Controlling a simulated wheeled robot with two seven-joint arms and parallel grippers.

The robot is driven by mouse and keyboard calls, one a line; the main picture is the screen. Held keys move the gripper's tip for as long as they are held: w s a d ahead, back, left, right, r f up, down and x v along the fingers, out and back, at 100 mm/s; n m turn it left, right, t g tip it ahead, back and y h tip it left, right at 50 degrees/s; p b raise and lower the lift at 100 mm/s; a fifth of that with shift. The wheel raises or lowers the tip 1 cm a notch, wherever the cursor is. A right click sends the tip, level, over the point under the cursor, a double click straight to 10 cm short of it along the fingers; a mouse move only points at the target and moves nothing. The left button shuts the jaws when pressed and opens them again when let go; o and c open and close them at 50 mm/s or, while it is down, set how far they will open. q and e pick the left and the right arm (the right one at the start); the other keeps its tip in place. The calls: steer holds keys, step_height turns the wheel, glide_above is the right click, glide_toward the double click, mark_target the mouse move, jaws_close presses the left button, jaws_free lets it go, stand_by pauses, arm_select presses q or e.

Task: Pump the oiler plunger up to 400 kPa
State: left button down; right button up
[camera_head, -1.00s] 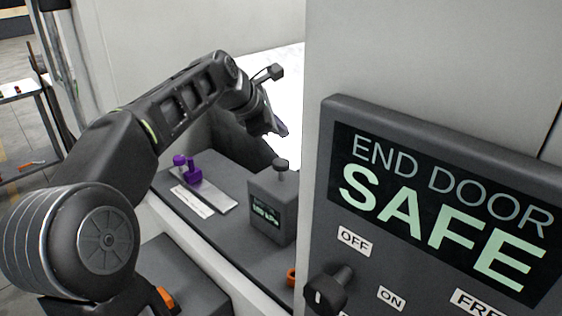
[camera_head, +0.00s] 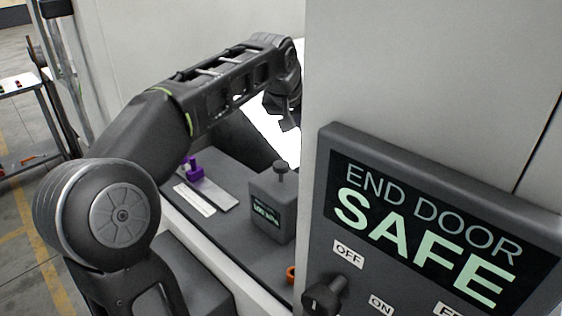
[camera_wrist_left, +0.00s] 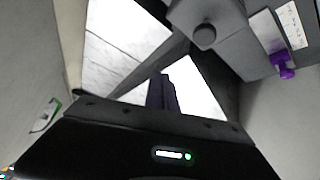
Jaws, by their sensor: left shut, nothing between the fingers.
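The oiler is a dark grey box (camera_head: 272,212) with a small lit display on its front, standing on a grey shelf in the head view. Its plunger (camera_head: 281,170) is a short stem with a dark knob on top; the display digits are too small to read. In the left wrist view the plunger knob (camera_wrist_left: 204,36) shows at the upper right, seen from above. My left gripper (camera_wrist_left: 162,92) is shut and empty, apart from the plunger. In the head view the gripper is mostly hidden, with the wrist above and behind the oiler. My right gripper is not in view.
A purple fixture (camera_head: 192,169) on a metal plate and a white label (camera_head: 194,200) lie left of the oiler. An orange ring (camera_head: 291,274) is at its lower right. A large panel reading END DOOR SAFE (camera_head: 430,225) with a dark knob stands at right, beside a pale wall.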

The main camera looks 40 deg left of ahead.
arm_select(q)
steer(key=m, duration=0.5)
steer(key=m+g+y, duration=0.1)
steer(key=m+y, duration=0.2)
steer(key=m, duration=1.6)
glide_above(281, 165)
steer(key=shift+r, duration=0.3)
steer(key=shift+f, duration=0.15)
step_height(281, 165, down, 7)
steer(key=b, duration=0.6)
steer(key=shift+r, duration=0.2)
steer(key=shift+f+b, duration=0.75)
steer(key=shift+f, duration=0.2)
steer(key=shift+f, duration=0.15)
steer(key=shift+f, duration=0.3)
